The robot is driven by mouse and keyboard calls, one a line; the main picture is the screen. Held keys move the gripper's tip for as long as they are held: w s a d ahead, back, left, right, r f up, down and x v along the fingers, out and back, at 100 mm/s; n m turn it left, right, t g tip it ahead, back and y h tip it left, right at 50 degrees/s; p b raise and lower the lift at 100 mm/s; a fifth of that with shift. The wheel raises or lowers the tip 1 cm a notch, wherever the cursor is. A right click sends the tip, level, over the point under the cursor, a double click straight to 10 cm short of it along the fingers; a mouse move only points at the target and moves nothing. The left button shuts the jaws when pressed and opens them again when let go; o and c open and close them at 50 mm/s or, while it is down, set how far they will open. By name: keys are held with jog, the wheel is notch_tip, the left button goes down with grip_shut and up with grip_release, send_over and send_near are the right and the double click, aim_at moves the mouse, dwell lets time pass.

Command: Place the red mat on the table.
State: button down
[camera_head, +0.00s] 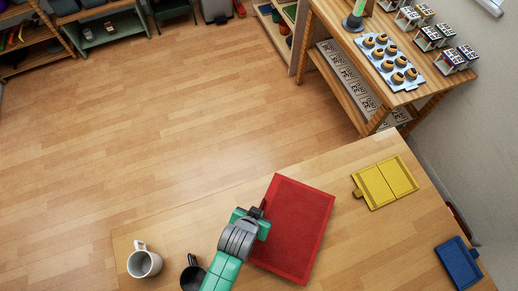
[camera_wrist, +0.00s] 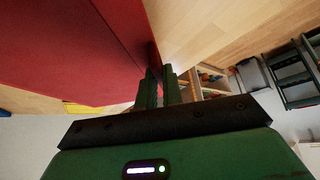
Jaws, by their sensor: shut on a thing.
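The red mat (camera_head: 300,222) is a flat rectangle with a slightly raised darker rim, over the wooden table (camera_head: 352,240) in the head view. My gripper (camera_head: 262,212) is at its left edge, with the green arm coming from below. In the wrist view the mat (camera_wrist: 70,45) fills the upper left, and the two green fingers of my gripper (camera_wrist: 160,78) are shut on its edge. I cannot tell whether the mat's underside touches the table.
On the table, a white mug (camera_head: 143,262) and a dark mug (camera_head: 192,274) stand left of my arm. A yellow tray (camera_head: 386,183) and a blue tray (camera_head: 459,264) lie to the right. A shelf unit (camera_head: 345,55) stands behind. Bare tabletop shows right of the mat.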

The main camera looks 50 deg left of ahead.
jog(key=shift+f, duration=2)
jog(key=shift+b, duration=0.3)
jog(key=c, duration=1.5)
grip_release()
jog(key=shift+f, duration=0.1)
jog(key=shift+c, duration=0.2)
jog(key=shift+r, duration=0.25)
jog(key=p+v, duration=0.2)
jog(key=v, duration=1)
jog(key=shift+f, duration=0.1)
